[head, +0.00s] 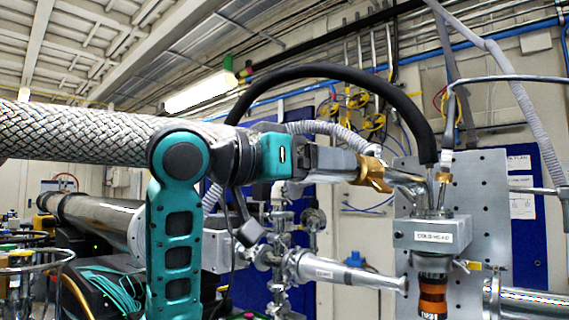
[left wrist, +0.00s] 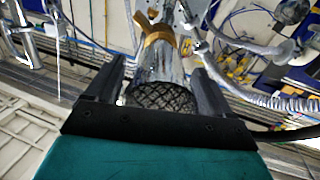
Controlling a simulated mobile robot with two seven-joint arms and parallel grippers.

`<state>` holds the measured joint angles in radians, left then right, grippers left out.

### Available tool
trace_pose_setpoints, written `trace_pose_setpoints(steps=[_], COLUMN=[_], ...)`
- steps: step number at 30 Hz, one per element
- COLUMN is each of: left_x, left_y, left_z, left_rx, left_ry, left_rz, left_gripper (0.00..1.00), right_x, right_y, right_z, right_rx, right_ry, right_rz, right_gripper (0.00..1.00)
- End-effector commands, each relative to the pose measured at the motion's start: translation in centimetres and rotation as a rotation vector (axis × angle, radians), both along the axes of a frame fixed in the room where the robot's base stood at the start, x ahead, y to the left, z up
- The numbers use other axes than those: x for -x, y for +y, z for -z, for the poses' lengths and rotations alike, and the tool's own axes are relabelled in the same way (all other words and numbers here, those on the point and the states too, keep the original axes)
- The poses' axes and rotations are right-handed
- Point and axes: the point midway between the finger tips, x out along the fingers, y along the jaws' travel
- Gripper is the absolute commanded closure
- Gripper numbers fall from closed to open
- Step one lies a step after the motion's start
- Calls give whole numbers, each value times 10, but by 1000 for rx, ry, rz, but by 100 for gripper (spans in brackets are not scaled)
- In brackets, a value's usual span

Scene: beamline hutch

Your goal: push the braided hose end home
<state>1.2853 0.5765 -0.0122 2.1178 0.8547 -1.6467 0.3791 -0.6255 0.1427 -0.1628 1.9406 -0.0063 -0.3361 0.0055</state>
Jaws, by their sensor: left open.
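The braided hose (head: 80,135) comes in from the left, thick and silver, and runs behind my left arm. In the left wrist view its braid (left wrist: 160,95) and smooth silver end sleeve (left wrist: 158,70) lie between my fingers. A brass-coloured collar (head: 373,174) sits beyond the sleeve, at a bent metal pipe (head: 408,182) leading to the box labelled COLD HEAD (head: 432,236). I cannot tell whether the end is fully seated. My left gripper (head: 338,162) is open around the hose end; its fingers (left wrist: 158,62) stand apart on both sides. My right gripper is out of view.
A black hose (head: 330,70) arches above the gripper to the cold head. A perforated metal plate (head: 480,190) stands behind it. Metal vacuum fittings (head: 330,271) lie below the gripper. A corrugated grey hose (left wrist: 255,100) runs close to the right finger in the wrist view.

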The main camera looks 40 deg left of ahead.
Motion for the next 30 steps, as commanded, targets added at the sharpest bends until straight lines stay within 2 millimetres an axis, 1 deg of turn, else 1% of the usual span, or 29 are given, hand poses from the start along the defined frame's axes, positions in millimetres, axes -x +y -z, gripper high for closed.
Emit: trace_pose_setpoints(steps=[9,12,15,18,21,30], left_x=[65,84,98,108,113,114], left_y=[21,27,32,35,36,36], left_z=[1,1,0,0,0,0], left_rx=[-2,-2,-1,-1,-2,-1], left_ry=[-7,-6,-3,-2,-1,1], left_rz=[-4,-3,-3,-2,0,0], left_gripper=[18,18,18,18,18,18], right_x=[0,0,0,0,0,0], right_y=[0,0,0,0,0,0], right_z=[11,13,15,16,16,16], right_rx=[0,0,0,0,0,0], right_ry=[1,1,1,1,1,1], right_rz=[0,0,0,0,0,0], right_gripper=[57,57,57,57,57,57])
